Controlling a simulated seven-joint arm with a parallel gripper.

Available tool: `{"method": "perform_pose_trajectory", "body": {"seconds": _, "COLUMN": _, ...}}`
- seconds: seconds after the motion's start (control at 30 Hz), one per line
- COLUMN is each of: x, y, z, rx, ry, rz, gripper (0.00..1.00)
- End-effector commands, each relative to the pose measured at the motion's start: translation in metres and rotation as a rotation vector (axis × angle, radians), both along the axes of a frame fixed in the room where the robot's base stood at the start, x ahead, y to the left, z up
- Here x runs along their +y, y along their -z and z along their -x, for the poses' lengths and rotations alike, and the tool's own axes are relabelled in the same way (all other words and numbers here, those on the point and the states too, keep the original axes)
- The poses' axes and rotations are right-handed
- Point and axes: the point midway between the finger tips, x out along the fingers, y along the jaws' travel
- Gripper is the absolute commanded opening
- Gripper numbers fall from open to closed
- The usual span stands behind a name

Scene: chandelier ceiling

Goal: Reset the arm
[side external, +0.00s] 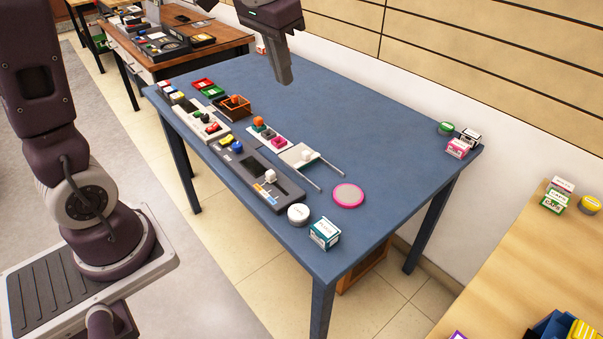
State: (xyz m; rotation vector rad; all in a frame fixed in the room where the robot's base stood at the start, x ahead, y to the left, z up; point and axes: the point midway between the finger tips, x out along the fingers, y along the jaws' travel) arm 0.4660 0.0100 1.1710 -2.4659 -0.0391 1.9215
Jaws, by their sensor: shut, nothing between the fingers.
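My gripper (284,78) hangs above the far part of the blue table (345,125), pointing down. Its fingers look closed together and hold nothing. It is apart from every item on the table. Part of my arm behind the gripper is cut off by the top edge of the view.
Control panels (245,168) with coloured knobs line the table's near-left edge. An orange-brown open box (236,107), a pink-rimmed disc (348,195), a white round tin (298,213) and a green-white box (325,232) stand nearby. The table's middle right is clear.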

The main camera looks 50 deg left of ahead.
Motion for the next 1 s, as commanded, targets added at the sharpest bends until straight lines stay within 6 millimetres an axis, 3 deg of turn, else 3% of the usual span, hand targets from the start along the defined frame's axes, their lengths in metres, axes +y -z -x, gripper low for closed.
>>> {"method": "perform_pose_trajectory", "body": {"seconds": 0.03, "x": -0.015, "y": -0.015, "z": 0.037, "rx": -0.045, "ry": 0.006, "rz": -0.001, "gripper": 0.0}}
{"method": "perform_pose_trajectory", "body": {"seconds": 0.07, "x": -0.022, "y": -0.02, "z": 0.058, "rx": -0.071, "ry": 0.008, "rz": 0.001, "gripper": 0.0}}
{"method": "perform_pose_trajectory", "body": {"seconds": 0.2, "x": -0.046, "y": -0.016, "z": 0.145, "rx": -0.17, "ry": 0.013, "rz": 0.012, "gripper": 0.0}}
{"method": "perform_pose_trajectory", "body": {"seconds": 0.33, "x": -0.054, "y": 0.002, "z": 0.192, "rx": -0.226, "ry": 0.013, "rz": 0.022, "gripper": 0.0}}
{"method": "perform_pose_trajectory", "body": {"seconds": 0.5, "x": -0.056, "y": 0.013, "z": 0.21, "rx": -0.246, "ry": 0.014, "rz": 0.027, "gripper": 0.0}}
{"method": "perform_pose_trajectory", "body": {"seconds": 1.0, "x": -0.056, "y": 0.012, "z": 0.209, "rx": -0.245, "ry": 0.014, "rz": 0.027, "gripper": 0.0}}
